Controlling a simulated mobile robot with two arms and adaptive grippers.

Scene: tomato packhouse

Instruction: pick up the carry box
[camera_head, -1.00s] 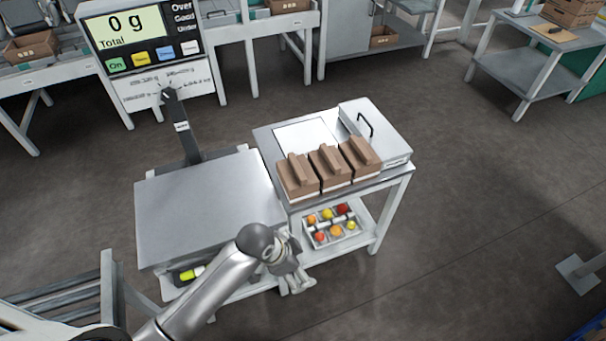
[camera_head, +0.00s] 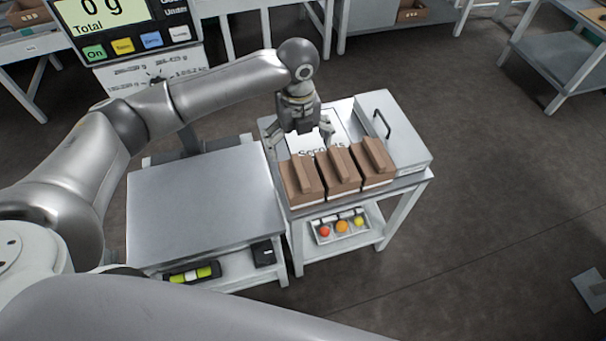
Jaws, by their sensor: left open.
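Three brown carry boxes stand side by side along the front of a small white table (camera_head: 410,184): a left one (camera_head: 298,186), a middle one (camera_head: 340,175) and a right one (camera_head: 377,165). Each has a raised ridge on top like a handle. I cannot tell which one the task means. My left gripper (camera_head: 300,143) points down with its fingers spread, just behind and above the left and middle boxes, holding nothing. I cannot tell if it touches a box. My right gripper is out of view.
A white sheet with lettering (camera_head: 312,142) lies behind the boxes, beside a grey case with a black handle (camera_head: 395,135). A tray of coloured tomatoes (camera_head: 318,237) sits on the lower shelf. A scale platform (camera_head: 205,200) stands left.

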